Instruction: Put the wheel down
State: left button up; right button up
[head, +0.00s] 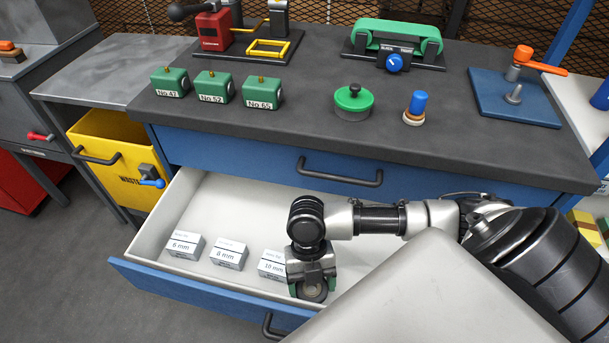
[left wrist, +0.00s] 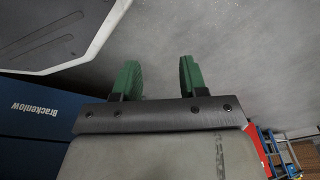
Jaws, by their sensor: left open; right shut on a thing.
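My right gripper (head: 312,275) is over the right part of the open drawer (head: 150,232), pointing down, in the head view. It is shut on the wheel (head: 313,292), a small dark round disc with a brownish centre, partly hidden by the gripper. The wheel is low in the drawer, near its front wall; I cannot tell if it touches the drawer floor. My left gripper (left wrist: 158,78) shows in the left wrist view with its green fingers apart and nothing between them. It is not in the head view.
Grey boxes marked 6 mm (head: 185,246), 8 mm (head: 229,254) and 10 mm (head: 271,265) stand in the drawer, left of my right gripper. The back left of the drawer is clear. Green blocks (head: 214,87) and a green round lidded thing (head: 353,101) stand on the worktop (head: 300,125) above.

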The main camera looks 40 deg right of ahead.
aim_at(304, 291)
jog(key=shift+w+a+f+b, duration=0.55)
jog(key=shift+a+f+b, duration=0.05)
jog(key=shift+f, duration=0.2)
notch_tip(304, 291, down, 2)
jog(key=b, duration=0.3)
pick_arm(q)
jog(key=w+r, duration=0.2)
jog(key=r, duration=0.8)
jog(key=w+r+t+b, duration=0.1)
jog(key=w+r, duration=0.1)
jog(key=r, duration=0.7)
jog(key=shift+w+d+r, duration=0.25)
jog(key=shift+w+r, duration=0.05)
jog(key=shift+r, duration=0.1)
pick_arm(e)
jog(key=shift+f, duration=0.65)
jog(key=o, duration=0.7)
jog(key=shift+f, duration=0.1)
jog(key=shift+o, duration=0.2)
pick_arm(q)
jog(key=shift+r, duration=0.1)
